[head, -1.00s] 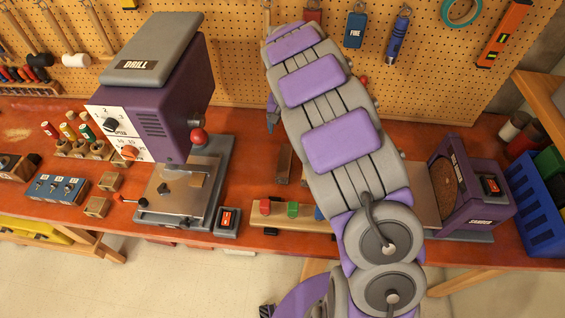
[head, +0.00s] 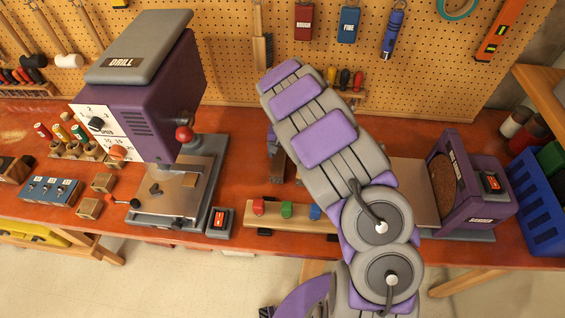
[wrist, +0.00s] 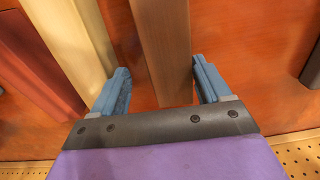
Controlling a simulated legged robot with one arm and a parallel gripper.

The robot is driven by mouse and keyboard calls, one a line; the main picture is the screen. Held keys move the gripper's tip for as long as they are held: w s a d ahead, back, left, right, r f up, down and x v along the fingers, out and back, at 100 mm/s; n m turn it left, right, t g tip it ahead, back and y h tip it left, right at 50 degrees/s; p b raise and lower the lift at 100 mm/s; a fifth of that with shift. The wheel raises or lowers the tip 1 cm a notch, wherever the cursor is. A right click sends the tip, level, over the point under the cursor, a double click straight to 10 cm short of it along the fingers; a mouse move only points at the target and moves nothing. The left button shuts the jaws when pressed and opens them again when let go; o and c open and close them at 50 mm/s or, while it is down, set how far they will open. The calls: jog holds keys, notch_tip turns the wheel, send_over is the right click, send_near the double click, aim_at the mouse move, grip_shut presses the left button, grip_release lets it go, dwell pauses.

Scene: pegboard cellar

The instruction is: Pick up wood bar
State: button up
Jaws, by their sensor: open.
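A brown wood bar (wrist: 160,45) runs lengthwise between the two blue fingers of my gripper (wrist: 161,72) in the wrist view. The fingers are open, one on each side of the bar, with gaps showing beside it. The bar's near end reaches down toward the dark palm edge. In the head view, part of a dark brown bar (head: 277,168) shows on the bench to the left of my arm. My arm hides most of the gripper there.
A pale wood bar (wrist: 68,40) and a reddish bar (wrist: 32,65) lie left of the fingers. A purple drill press (head: 150,95) stands left, a sander (head: 470,185) right. A board with coloured blocks (head: 287,218) lies along the bench's front. Pegboard (head: 215,60) rises behind.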

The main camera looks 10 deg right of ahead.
jog(key=shift+a+f, duration=0.2)
jog(key=shift+f, duration=0.5)
jog(key=shift+a+f, duration=0.2)
jog(key=shift+a, duration=0.8)
jog(key=shift+c, duration=0.6)
jog(key=shift+d, duration=0.75)
jog(key=c, duration=0.5)
jog(key=shift+d, duration=0.2)
jog(key=shift+c, duration=1.3)
jog(key=shift+a, duration=0.4)
jog(key=shift+c, duration=1.4)
jog(key=shift+a+r, duration=0.1)
jog(key=shift+a, duration=0.25)
